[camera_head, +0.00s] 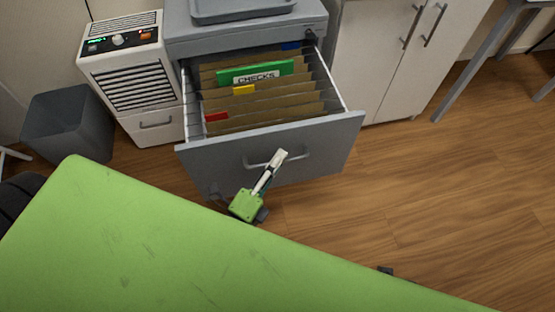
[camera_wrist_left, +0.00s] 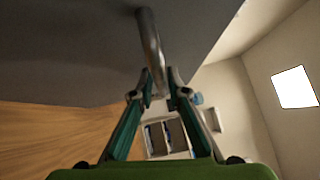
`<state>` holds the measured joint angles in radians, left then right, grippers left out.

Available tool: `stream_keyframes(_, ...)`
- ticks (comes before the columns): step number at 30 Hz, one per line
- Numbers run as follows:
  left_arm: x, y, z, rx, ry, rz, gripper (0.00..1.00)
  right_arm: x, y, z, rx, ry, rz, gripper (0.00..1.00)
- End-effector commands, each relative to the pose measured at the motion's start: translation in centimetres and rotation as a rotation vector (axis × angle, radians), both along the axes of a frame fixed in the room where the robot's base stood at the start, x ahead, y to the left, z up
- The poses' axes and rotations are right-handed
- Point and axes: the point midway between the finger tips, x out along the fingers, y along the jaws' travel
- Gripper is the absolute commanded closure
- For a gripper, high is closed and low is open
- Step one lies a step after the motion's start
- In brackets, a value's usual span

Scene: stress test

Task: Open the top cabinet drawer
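The top drawer (camera_head: 225,154) of the grey cabinet (camera_head: 240,32) is pulled well out. Several brown hanging folders and a green folder labelled CHECKS (camera_head: 255,75) show inside. A bar handle (camera_head: 252,165) sits on its front. My left gripper (camera_head: 279,158) is at the right part of this handle. In the left wrist view the handle (camera_wrist_left: 149,40) passes between the two fingertips (camera_wrist_left: 158,85), which close around it from both sides. My right gripper is in neither view.
A white cabinet (camera_head: 385,60) with two bar handles stands to the right. A heater-like unit (camera_head: 128,75) and a dark bin (camera_head: 68,125) stand to the left. A tray (camera_head: 240,8) lies on the cabinet top. Wooden floor (camera_head: 440,190) is clear at the right.

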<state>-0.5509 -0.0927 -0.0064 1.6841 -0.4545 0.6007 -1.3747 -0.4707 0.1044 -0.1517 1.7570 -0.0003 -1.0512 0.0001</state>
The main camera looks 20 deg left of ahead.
Motion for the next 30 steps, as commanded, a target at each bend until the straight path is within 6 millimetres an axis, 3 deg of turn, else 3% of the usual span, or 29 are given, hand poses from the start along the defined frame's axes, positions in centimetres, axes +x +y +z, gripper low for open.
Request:
stream_keyframes(7,-1.0,0.2,-0.2,0.0,0.001,0.0,0.85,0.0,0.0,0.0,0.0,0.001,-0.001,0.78)
stream_keyframes(21,-9.9,2.0,-1.4,0.002,0.004,0.002,0.85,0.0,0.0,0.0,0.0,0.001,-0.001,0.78)
stream_keyframes(30,-11.7,2.4,-1.6,0.0,0.0,0.001,0.85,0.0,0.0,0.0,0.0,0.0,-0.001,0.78)
